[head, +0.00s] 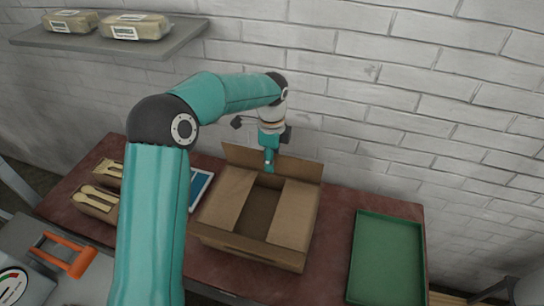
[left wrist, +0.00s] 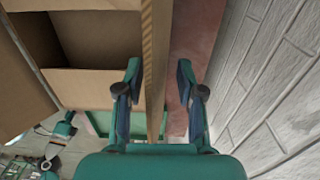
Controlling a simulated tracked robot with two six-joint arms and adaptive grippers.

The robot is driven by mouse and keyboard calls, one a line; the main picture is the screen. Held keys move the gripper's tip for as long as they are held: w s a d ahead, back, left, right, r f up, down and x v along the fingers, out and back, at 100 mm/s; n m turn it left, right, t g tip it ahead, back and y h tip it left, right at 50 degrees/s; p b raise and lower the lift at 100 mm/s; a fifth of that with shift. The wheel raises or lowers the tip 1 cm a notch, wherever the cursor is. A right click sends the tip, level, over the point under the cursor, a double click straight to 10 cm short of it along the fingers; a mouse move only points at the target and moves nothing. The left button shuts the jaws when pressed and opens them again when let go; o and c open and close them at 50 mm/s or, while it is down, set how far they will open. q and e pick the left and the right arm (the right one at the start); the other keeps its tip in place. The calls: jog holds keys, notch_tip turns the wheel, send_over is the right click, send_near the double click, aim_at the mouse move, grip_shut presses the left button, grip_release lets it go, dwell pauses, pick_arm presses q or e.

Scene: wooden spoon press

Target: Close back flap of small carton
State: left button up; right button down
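The small carton (head: 247,236) stands on the table. Its back flap (head: 298,166) stands up, leaning slightly back along the wall side. Its left side flap (head: 228,196) and right side flap (head: 292,213) lie inward, with a dark gap between them. My left gripper (head: 269,165) is at the middle of the back flap, pointing down. In the left wrist view the flap's edge (left wrist: 155,60) runs between the two open fingers (left wrist: 158,85), with a visible gap on each side. A small teal and white arm end (left wrist: 50,155), seemingly my right one, shows at lower left; its fingers are too small to read.
A green tray (head: 387,212) lies right of the carton. A blue-edged tablet (head: 199,187) and boxes of wooden spoons (head: 96,197) are on the left. The brick wall (head: 400,90) is close behind the flap. A shelf (head: 110,43) with packages hangs upper left.

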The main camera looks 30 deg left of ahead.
pick_arm(q)
notch_tip(320, 180, up, 12)
dwell(0.6)
jog(key=shift+w+f, duration=0.1)
